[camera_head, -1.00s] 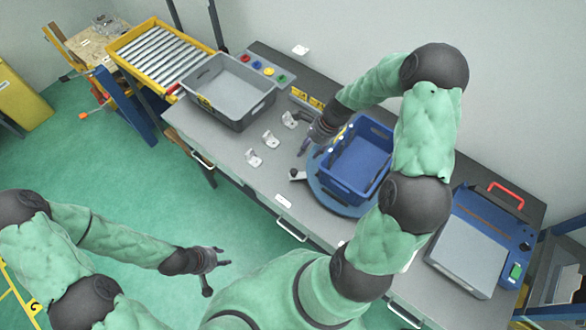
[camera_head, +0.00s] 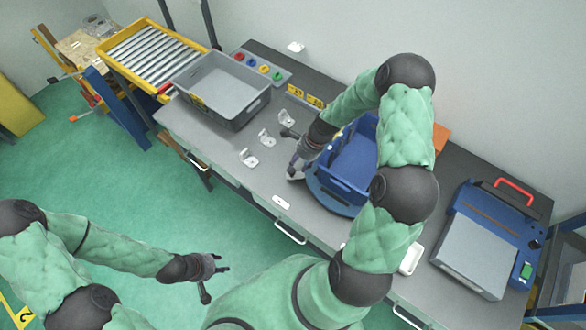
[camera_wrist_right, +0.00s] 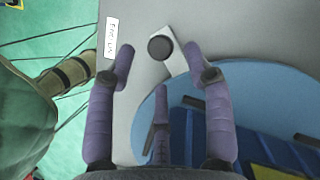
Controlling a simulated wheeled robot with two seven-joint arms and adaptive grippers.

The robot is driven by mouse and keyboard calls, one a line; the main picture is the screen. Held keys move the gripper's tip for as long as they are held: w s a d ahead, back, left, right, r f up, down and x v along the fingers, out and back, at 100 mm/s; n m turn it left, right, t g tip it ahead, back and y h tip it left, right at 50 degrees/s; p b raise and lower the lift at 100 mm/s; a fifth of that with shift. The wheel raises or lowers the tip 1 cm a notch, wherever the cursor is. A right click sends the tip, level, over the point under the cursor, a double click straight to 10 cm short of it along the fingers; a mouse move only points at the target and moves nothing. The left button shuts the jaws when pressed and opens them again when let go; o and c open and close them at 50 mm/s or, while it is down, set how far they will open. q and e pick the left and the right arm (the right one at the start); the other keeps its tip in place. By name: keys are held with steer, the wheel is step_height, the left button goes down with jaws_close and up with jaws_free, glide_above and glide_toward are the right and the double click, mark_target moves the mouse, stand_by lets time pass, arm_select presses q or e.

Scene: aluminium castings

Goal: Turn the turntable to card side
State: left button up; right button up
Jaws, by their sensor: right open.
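The turntable (camera_head: 322,199) is a blue disc on the grey bench with a blue crate (camera_head: 340,181) on it. It shows light blue in the right wrist view (camera_wrist_right: 255,85). A pale arm with a round black knob (camera_wrist_right: 160,47) sticks out from its edge. My right gripper (camera_head: 296,167) is open above this knob at the disc's left side. In the wrist view the knob lies between and just beyond the two outer fingertips; contact cannot be told. My left gripper (camera_head: 219,268) is open and empty over the green floor. My right arm hides part of the crate.
A grey bin (camera_head: 220,90), coloured buttons (camera_head: 257,67) and several small pale castings (camera_head: 267,138) are left of the turntable. A white label (camera_head: 281,202) lies near the front edge. A blue-grey machine (camera_head: 480,250) and a white tray (camera_head: 411,259) are to the right.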

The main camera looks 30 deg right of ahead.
mark_target(292, 170)
steer(key=shift+x, duration=2.1)
jaws_close()
